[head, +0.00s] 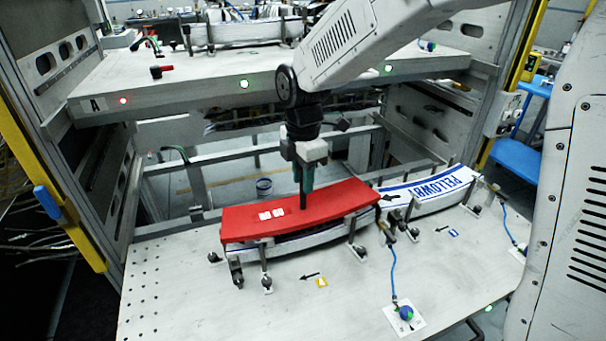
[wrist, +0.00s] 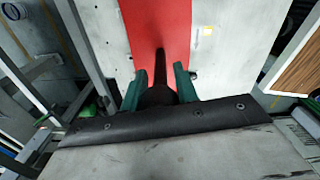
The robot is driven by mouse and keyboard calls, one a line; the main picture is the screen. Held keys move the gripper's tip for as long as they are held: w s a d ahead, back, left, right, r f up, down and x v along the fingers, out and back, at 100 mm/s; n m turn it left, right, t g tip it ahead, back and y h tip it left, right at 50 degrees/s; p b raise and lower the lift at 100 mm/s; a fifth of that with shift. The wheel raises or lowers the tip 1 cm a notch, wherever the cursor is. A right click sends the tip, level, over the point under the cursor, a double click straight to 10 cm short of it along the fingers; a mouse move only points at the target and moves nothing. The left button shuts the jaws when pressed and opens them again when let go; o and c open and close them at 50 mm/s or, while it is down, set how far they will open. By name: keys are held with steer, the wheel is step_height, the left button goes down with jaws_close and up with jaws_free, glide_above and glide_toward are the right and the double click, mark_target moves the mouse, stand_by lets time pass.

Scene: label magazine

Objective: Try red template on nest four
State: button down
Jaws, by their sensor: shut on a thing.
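The red template (head: 345,202) is a curved red plate with small white marks. It lies over the left fixture (head: 312,238) on the lower table, lined up along it; I cannot tell whether it rests fully on it. My gripper (head: 304,188) points down above the template's middle, its green fingers shut on the template's dark upright handle. In the wrist view, the fingers (wrist: 160,85) close on either side of the handle, with the red template (wrist: 158,25) beyond. No readable nest number shows, so I cannot tell which nest this is.
A second fixture to the right holds a white label with blue lettering (head: 440,192), close to the template's right end. Clamps and posts stand around both fixtures. An upper shelf marked A (head: 100,103) is behind my arm. The table front (head: 200,300) is mostly clear.

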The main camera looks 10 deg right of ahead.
steer(key=c, duration=1)
jaws_free()
step_height(320, 180, up, 7)
steer(key=shift+r, duration=0.2)
steer(key=shift+d+r, duration=0.1)
steer(key=shift+r, duration=0.15)
steer(key=s+d+r+m, duration=0.4)
steer(key=s+d+m, duration=0.7)
steer(key=s, duration=0.2)
steer(key=s+d+f+m, duration=0.1)
steer(key=s+d+m, duration=0.2)
steer(key=s+m, duration=0.2)
steer(key=s+d+f+m+t, duration=0.1)
steer(key=s+d+f+m, duration=0.1)
steer(key=s+m, duration=0.4)
steer(key=s+d, duration=0.1)
steer(key=s, duration=0.2)
steer(key=shift+s, duration=0.35)
